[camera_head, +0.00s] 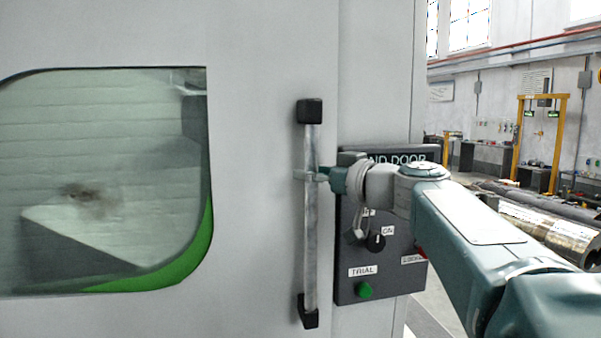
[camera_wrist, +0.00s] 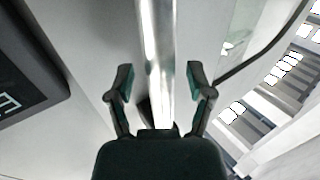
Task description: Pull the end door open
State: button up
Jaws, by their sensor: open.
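The end door (camera_head: 262,130) is a large grey panel with a rounded window. Its handle (camera_head: 311,240) is a vertical metal bar with black end mounts. My gripper (camera_head: 309,175) is at the upper middle of the bar. In the wrist view the bar of the handle (camera_wrist: 157,60) runs between the two fingers of my gripper (camera_wrist: 160,82). The fingers stand open on either side of the bar, with a gap showing on both sides. The door looks closed against the frame beside it.
A dark control panel (camera_head: 345,270) labelled as the end door's, with a knob and a green button (camera_head: 364,290), is right of the handle, partly behind my arm. The window (camera_head: 110,170) is left.

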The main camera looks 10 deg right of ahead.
jog(key=shift+w+a, duration=0.15)
jog(key=shift+w, duration=0.05)
grip_shut()
jog(key=shift+a, duration=0.15)
